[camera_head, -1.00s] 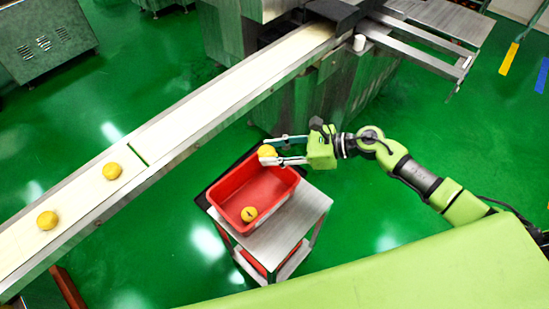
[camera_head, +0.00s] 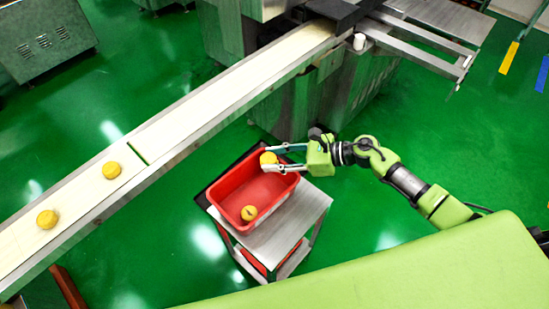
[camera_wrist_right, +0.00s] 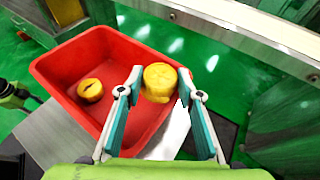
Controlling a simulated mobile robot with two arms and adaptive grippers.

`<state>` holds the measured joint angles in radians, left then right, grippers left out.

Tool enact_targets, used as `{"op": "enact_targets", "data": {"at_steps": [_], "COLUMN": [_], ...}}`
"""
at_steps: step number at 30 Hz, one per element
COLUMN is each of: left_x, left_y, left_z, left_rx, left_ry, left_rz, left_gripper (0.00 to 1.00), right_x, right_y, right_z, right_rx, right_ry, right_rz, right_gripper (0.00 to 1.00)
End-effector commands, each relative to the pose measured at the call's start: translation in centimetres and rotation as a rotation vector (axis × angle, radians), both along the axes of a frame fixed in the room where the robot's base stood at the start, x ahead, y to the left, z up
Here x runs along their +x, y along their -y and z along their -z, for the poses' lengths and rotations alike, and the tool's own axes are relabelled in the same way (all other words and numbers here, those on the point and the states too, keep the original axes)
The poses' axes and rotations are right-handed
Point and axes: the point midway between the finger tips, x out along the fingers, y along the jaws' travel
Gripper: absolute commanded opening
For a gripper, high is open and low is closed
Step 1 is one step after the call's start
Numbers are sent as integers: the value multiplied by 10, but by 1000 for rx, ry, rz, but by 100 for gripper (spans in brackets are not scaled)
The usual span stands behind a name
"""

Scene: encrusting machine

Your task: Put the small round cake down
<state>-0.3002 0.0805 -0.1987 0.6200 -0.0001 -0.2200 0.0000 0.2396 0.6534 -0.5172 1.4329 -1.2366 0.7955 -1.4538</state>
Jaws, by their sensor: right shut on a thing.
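A small round yellow cake (camera_head: 268,158) is held between the fingers of my right gripper (camera_head: 277,161). In the right wrist view the cake (camera_wrist_right: 160,79) sits between the two fingertips, over the right edge of the red crate (camera_wrist_right: 66,111). In the head view the cake is at the crate's (camera_head: 222,212) upper right rim. Whether it touches the crate is unclear. A second yellow cake (camera_head: 249,213) lies inside the crate, near its front corner; it also shows in the right wrist view (camera_wrist_right: 90,90).
The crate stands on a metal cart (camera_head: 279,235). A white conveyor belt (camera_head: 72,196) with two more cakes (camera_head: 111,170) (camera_head: 47,219) runs diagonally behind it. A machine (camera_head: 300,105) stands beyond. The middle of the crate floor is free.

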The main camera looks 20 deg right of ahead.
Motion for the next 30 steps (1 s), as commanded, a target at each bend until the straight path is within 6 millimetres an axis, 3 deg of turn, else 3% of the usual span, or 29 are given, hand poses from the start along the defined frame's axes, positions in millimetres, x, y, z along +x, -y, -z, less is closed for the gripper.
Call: {"op": "enact_targets", "data": {"at_steps": [9, 10, 12, 23, 30], "left_x": [0, 0, 0, 0, 0], "left_y": [1, 1, 1, 2, 2], "left_z": [7, 7, 7, 6, -17], "left_rx": [-1, -1, -1, -2, -2], "left_ry": [1, 1, 1, 1, 1], "left_rz": [0, 0, 0, 1, 1], "left_gripper": [40, 40, 40, 40, 40], "right_x": [0, -1, -1, -1, -1], "right_y": [0, 0, 0, 1, 2], "right_z": [7, 7, 7, 8, -11], "right_rx": [-1, -2, -3, -5, -4], "right_ry": [-2, -3, -4, -6, -6], "right_rz": [0, 1, 0, 2, 3], "right_gripper": [12, 36, 50, 50, 50]}}
